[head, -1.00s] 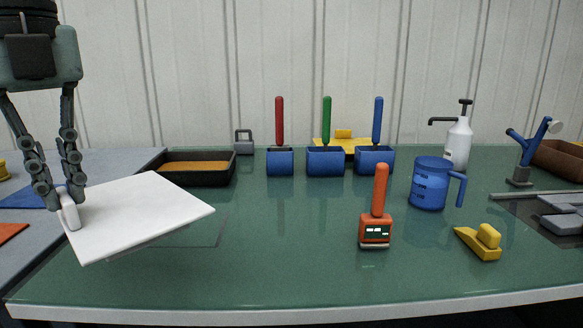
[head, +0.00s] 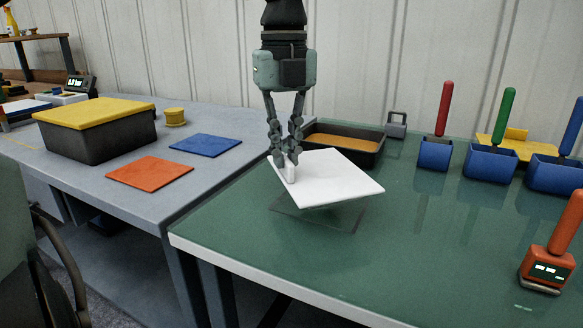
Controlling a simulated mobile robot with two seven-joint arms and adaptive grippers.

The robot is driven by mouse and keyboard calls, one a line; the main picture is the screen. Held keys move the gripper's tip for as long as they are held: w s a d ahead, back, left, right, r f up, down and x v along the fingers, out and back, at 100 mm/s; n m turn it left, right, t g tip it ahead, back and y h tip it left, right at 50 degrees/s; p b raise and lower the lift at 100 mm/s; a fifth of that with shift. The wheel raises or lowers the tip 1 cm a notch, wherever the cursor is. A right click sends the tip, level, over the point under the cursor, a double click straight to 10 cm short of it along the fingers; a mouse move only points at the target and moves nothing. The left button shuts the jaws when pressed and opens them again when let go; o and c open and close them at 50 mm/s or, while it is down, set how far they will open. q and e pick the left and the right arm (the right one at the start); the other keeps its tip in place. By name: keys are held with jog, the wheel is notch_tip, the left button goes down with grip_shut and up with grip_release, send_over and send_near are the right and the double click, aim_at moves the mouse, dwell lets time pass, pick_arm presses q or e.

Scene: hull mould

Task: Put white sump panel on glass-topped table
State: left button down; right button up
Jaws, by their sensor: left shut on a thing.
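The white sump panel (head: 330,182) is a thin flat sheet with a small raised white grip at its left edge. My left gripper (head: 286,160) is shut on that grip from above. The panel is tilted a little and hangs just above the green glass-topped table (head: 425,240), with a dark outline or shadow under it on the glass. My right gripper is not in view.
A black tray with brown contents (head: 372,156) stands just behind the panel. Blue holders with coloured handles (head: 435,155) stand at the back right. The grey table (head: 215,175) at left holds a black box (head: 100,130), orange panel (head: 150,172) and blue panel (head: 206,145).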

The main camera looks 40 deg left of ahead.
aim_at(320, 169)
pick_arm(q)
jog(key=shift+w+a+f, duration=0.2)
jog(key=shift+w+f, duration=0.25)
jog(key=shift+w, duration=0.35)
notch_tip(320, 169, down, 4)
jog(key=shift+r, duration=0.1)
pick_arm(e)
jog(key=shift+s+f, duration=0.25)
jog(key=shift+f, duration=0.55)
pick_arm(q)
jog(key=shift+f, duration=0.2)
jog(key=c, duration=2.1)
grip_release()
jog(key=o, duration=0.5)
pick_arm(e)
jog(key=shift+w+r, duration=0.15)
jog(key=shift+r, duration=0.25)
pick_arm(q)
jog(key=shift+r, duration=0.1)
